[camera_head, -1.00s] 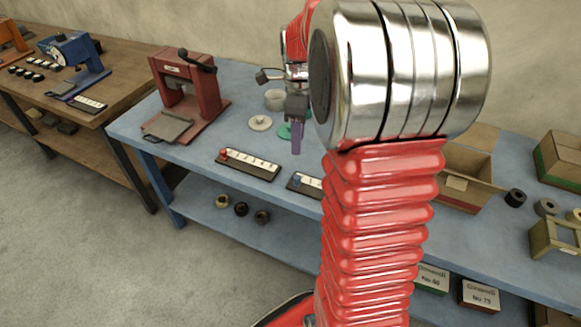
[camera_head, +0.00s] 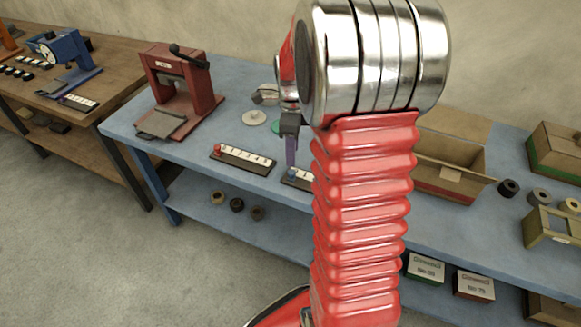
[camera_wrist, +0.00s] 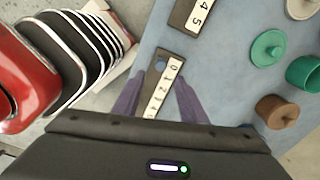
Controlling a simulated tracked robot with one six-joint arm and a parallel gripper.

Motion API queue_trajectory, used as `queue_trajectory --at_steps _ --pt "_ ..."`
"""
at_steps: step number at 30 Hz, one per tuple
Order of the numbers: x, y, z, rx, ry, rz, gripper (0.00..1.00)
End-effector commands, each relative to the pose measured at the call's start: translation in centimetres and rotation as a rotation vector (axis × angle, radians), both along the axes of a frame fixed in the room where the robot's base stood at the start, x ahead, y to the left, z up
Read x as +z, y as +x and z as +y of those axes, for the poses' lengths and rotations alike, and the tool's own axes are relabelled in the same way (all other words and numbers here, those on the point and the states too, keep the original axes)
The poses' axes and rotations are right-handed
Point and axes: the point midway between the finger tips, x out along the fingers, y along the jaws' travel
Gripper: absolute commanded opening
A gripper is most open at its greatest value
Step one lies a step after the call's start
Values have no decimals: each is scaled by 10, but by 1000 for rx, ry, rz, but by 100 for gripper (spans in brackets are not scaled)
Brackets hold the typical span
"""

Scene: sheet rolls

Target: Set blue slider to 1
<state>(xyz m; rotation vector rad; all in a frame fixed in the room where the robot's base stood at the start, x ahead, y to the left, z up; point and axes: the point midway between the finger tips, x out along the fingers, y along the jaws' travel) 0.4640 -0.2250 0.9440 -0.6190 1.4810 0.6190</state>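The blue slider is a round blue knob (camera_wrist: 161,66) on a dark narrow board with a white number scale (camera_wrist: 163,90). In the wrist view the knob sits at the scale's end beside the 0. In the head view the knob (camera_head: 292,174) and part of its board show at the table's front edge; my arm hides the rest. My gripper (camera_wrist: 159,84) has two purple fingers, spread apart and empty, one to each side of the board. In the head view my gripper (camera_head: 291,152) is just above the knob; contact cannot be told.
A red-knobbed slider board (camera_head: 243,159) lies to the left on the blue table. A red press (camera_head: 180,90) stands farther left. Discs and pots, including a green pot (camera_wrist: 305,72) and a brown one (camera_wrist: 277,110), lie nearby. An open cardboard box (camera_head: 450,175) stands right of my arm.

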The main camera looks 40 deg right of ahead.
Motion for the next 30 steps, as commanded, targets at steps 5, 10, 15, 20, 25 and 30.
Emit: queue_trajectory --at_steps 5,10,15,20,25,30 --pt "-29 -1 0 0 1 3 38" --pt "-53 0 0 1 1 3 38" --pt "-68 0 0 1 1 1 38" --pt "-71 0 0 1 1 1 38" --pt "-71 0 1 1 0 0 38" --pt "-71 0 1 1 0 0 28"
